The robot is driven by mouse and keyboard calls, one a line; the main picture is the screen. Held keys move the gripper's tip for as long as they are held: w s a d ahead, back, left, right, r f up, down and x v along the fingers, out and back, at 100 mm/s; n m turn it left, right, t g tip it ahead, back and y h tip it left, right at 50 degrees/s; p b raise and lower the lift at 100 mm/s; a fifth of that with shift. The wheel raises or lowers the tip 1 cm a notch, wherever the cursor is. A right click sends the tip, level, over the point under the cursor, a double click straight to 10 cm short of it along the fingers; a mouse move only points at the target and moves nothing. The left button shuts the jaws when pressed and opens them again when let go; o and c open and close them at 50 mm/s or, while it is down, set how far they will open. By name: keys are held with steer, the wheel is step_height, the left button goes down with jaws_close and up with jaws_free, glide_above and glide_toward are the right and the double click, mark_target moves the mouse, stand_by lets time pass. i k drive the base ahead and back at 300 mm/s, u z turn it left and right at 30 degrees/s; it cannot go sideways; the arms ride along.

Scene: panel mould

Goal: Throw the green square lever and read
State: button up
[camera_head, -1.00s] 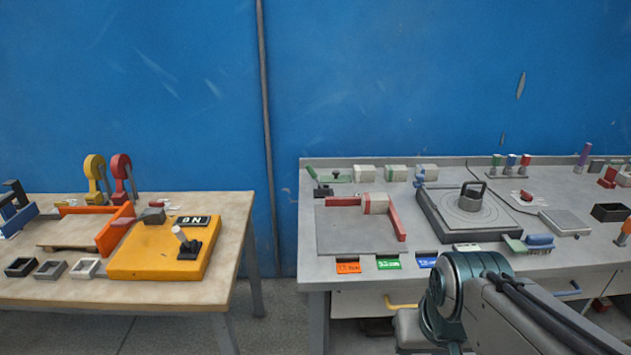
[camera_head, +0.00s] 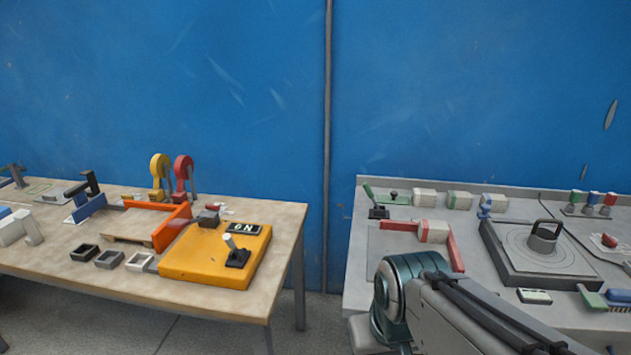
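A green-topped lever (camera_head: 575,197) stands at the back of the grey bench on the right, beside a blue-topped one (camera_head: 591,199) and a red-topped one (camera_head: 608,201). The shape of its top is too small to tell. Another green handle (camera_head: 369,192) rises from a dark base at the bench's back left corner; I cannot tell whether it is square. A small pale box with a greenish face (camera_head: 534,296) lies near the bench front; any reading is illegible. My arm shows at the lower right, but my gripper is out of view.
The wooden table (camera_head: 284,236) on the left carries a yellow block (camera_head: 202,262) with a white-handled black switch (camera_head: 235,252) and a dark sign (camera_head: 244,229). A round-plate device (camera_head: 497,252) sits on the grey bench (camera_head: 368,283). A floor gap separates the tables.

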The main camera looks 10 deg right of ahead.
mark_target(365, 184)
steer(key=i, duration=1.1)
steer(key=z, duration=0.6)
